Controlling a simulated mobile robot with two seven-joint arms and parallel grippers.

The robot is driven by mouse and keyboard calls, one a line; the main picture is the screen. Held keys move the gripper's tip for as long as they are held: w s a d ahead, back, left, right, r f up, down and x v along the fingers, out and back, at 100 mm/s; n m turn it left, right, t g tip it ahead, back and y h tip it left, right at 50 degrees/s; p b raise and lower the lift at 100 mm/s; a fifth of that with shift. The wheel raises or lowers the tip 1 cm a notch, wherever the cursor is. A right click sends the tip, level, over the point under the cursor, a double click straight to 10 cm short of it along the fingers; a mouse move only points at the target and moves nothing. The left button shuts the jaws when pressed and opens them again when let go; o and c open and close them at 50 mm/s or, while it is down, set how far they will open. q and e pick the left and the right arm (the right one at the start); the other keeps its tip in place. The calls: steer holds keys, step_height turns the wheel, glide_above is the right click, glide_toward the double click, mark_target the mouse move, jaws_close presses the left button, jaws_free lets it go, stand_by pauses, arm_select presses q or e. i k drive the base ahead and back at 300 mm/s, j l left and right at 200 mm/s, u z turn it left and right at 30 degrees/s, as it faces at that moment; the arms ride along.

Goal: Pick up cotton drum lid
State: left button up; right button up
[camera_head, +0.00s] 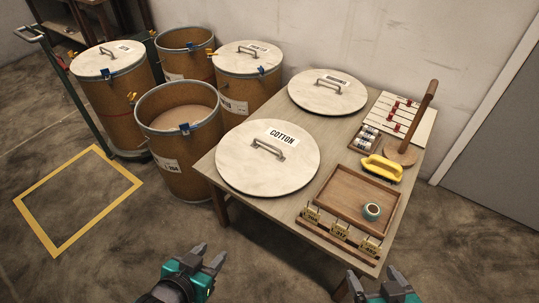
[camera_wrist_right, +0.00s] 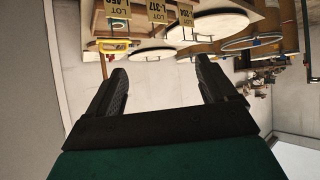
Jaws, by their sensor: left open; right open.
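The cotton drum lid (camera_head: 250,172) is a round whitish disc with a metal handle and a COTTON label. It lies flat on the near left part of the wooden table (camera_head: 228,207). My left gripper (camera_head: 211,256) is open and empty, below and in front of the lid, apart from it. My right gripper (camera_head: 376,284) is open and empty at the bottom edge, in front of the table. In the right wrist view its fingers (camera_wrist_right: 160,85) are spread with nothing between them; a round pale lid shows there beyond the tags, but I cannot tell which.
A second lid (camera_head: 328,100) lies behind. An open drum (camera_head: 177,165) stands left of the table, near other drums. A wooden tray (camera_head: 338,208) holds a tape roll (camera_head: 372,211). Lot tags (camera_head: 340,231) line the front edge.

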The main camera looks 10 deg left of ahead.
mark_target(261, 157)
steer(key=i+j, duration=0.5)
steer(key=j, duration=0.2)
steer(key=i+j+z, duration=0.35)
steer(key=j+z, duration=0.15)
steer(key=j, duration=0.2)
